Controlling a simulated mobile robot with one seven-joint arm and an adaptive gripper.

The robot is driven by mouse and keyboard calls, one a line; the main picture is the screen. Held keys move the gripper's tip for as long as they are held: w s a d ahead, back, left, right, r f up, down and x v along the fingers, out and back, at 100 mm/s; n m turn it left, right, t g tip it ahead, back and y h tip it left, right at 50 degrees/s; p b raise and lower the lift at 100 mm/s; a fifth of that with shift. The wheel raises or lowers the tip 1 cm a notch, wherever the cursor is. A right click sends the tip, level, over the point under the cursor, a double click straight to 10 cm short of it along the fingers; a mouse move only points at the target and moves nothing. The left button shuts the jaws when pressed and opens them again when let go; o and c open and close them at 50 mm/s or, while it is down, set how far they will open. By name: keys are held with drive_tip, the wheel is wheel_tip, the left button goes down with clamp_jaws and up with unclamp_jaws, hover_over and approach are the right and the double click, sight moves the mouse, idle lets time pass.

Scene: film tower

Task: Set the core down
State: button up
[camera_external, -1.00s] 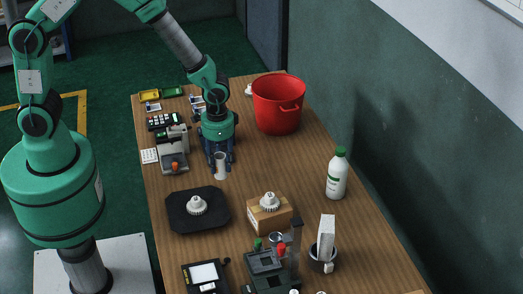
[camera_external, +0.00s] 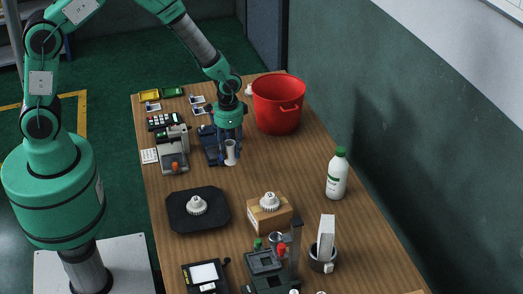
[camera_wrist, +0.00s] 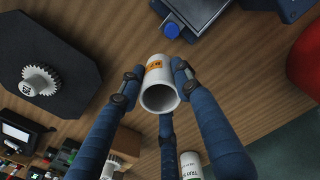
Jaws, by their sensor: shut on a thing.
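The core is a white hollow tube (camera_external: 231,152) with an orange label, which shows in the wrist view (camera_wrist: 159,85). My gripper (camera_external: 229,140) points down and is shut on the core, with its blue fingers around the tube's sides. The core is upright in the external view. I cannot tell whether its lower end touches the wooden table (camera_external: 300,175) or hangs just above it.
A dark blue device (camera_external: 209,145) stands close to the left of the core, and a red bucket (camera_external: 278,105) behind right. A black tray with a white gear (camera_external: 196,205), a cardboard box (camera_external: 268,220) and a white bottle (camera_external: 337,175) are nearer. Table right of the core is clear.

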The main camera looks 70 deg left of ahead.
drive_tip(key=shift+w, duration=0.1)
idle(0.3)
drive_tip(key=w, duration=0.5)
drive_tip(key=w+f+b, duration=0.1)
drive_tip(key=w, duration=0.4)
drive_tip(key=w+b, duration=0.1)
drive_tip(key=w, duration=0.4)
drive_tip(key=shift+w+a+f, duration=0.25)
drive_tip(key=shift+w+a, duration=0.05)
drive_tip(key=shift+w, duration=0.05)
drive_tip(key=shift+f, duration=0.1)
drive_tip(key=shift+f+b, duration=0.4)
drive_tip(key=shift+f, duration=1.25)
drive_tip(key=shift+f, duration=0.15)
drive_tip(key=o, duration=1.2)
drive_tip(key=shift+c, duration=0.2)
